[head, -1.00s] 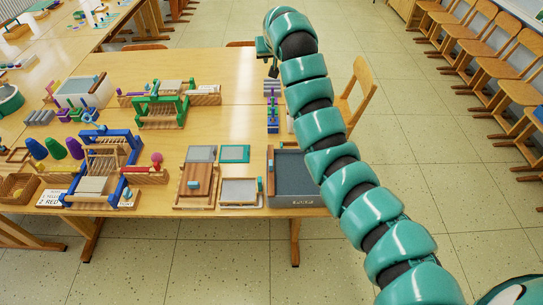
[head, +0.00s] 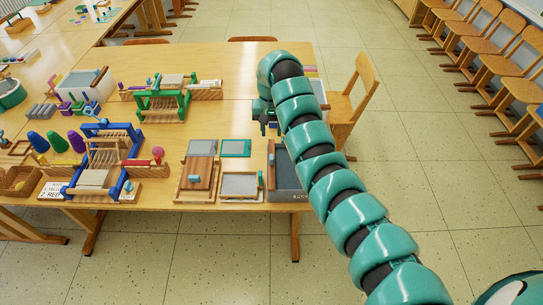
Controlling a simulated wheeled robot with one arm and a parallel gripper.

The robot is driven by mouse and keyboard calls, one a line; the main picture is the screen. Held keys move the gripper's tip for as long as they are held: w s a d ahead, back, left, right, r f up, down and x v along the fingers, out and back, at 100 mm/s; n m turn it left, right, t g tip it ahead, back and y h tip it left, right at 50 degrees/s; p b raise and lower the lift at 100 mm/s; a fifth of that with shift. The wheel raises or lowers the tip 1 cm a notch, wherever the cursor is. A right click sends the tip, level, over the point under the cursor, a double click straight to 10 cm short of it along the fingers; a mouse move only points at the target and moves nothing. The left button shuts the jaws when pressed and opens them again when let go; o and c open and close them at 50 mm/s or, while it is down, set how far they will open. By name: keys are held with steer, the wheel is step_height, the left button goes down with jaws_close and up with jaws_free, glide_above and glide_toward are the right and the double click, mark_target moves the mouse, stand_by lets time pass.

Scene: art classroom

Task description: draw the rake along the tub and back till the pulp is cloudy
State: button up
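A dark grey tub (head: 284,182) stands at the near right edge of the table. A small label, too small to read, is on its front. A slim brown and dark piece (head: 271,158) shows at its left rim; I cannot tell if it is the rake. My arm hides the tub's right side, and the pulp's state cannot be made out. My gripper (head: 269,127) hangs down just behind the tub's back left corner, above the table. Its fingers are small and partly hidden by my arm, so whether they are open or shut is unclear.
Left of the tub lie a framed screen (head: 240,186), a green-edged panel (head: 236,148) and a wooden press board (head: 198,178). A blue loom (head: 104,160) and a green loom (head: 161,101) stand further left. A chair (head: 352,100) stands at the right.

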mark_target(272, 157)
step_height(272, 157, down, 10)
steer(key=p, duration=0.3)
steer(key=shift+f, duration=1.45)
steer(key=shift+c, duration=0.2)
jaws_close()
